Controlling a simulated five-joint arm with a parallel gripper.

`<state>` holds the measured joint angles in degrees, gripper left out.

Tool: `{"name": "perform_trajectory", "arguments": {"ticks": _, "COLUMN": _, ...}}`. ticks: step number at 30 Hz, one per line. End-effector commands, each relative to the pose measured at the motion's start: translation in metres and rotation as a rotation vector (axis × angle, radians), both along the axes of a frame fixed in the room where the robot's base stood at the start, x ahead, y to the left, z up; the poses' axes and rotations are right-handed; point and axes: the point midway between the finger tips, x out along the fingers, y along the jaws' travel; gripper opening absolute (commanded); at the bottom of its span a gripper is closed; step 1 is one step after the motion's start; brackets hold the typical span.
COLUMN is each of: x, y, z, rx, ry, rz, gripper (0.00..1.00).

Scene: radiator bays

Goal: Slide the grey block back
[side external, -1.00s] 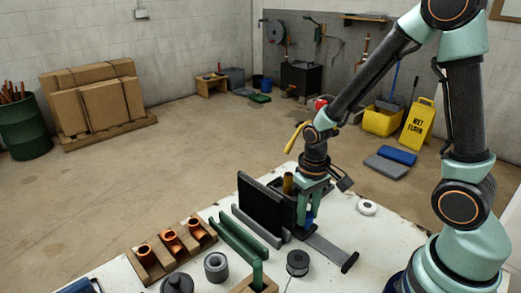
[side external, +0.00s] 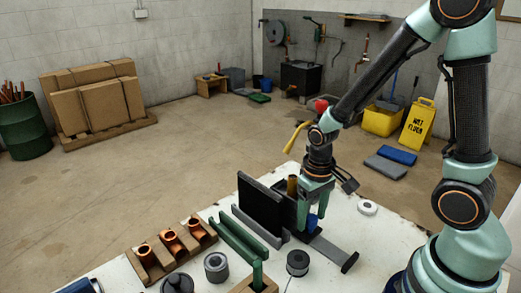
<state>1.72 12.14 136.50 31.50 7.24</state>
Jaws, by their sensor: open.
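My gripper (side external: 311,212) points down over the white table, just right of the upright black panel (side external: 262,205). Its jaws are open. A blue piece (side external: 311,222) shows at the fingertips; I cannot tell whether they touch it. A brass-coloured cylinder (side external: 292,186) stands between the panel and the gripper. A flat grey strip (side external: 328,251) with a dark end piece (side external: 349,262) runs from below the gripper to the front right. A long grey bar (side external: 257,227) lies along the panel's foot. I cannot tell which grey piece is the block; part of this area is hidden.
A green rail (side external: 238,240) lies left of the grey bar. A wooden rack with copper fittings (side external: 171,241), a grey ring (side external: 216,266) and a black spool (side external: 298,262) are on the table (side external: 330,285). A white roll (side external: 367,207) lies to the right.

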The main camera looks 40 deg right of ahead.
Motion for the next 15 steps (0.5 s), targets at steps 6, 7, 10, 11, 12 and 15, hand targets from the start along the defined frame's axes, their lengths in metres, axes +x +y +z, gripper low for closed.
{"name": "perform_trajectory", "arguments": {"ticks": 6, "x": 0.001, "y": 0.0, "z": 0.021, "rx": 0.0, "ry": -0.007, "rz": -0.001, "gripper": 0.67}}
{"name": "perform_trajectory", "arguments": {"ticks": 7, "x": 0.001, "y": 0.0, "z": 0.026, "rx": 0.0, "ry": -0.007, "rz": -0.001, "gripper": 0.67}}
{"name": "perform_trajectory", "arguments": {"ticks": 10, "x": 0.002, "y": 0.0, "z": 0.044, "rx": 0.0, "ry": -0.009, "rz": 0.0, "gripper": 0.67}}
{"name": "perform_trajectory", "arguments": {"ticks": 11, "x": 0.002, "y": 0.0, "z": 0.049, "rx": 0.0, "ry": -0.009, "rz": 0.0, "gripper": 0.67}}
{"name": "perform_trajectory", "arguments": {"ticks": 12, "x": 0.002, "y": 0.0, "z": 0.057, "rx": -0.001, "ry": -0.01, "rz": 0.0, "gripper": 0.67}}
{"name": "perform_trajectory", "arguments": {"ticks": 15, "x": 0.001, "y": 0.0, "z": 0.075, "rx": 0.0, "ry": -0.008, "rz": 0.0, "gripper": 0.67}}
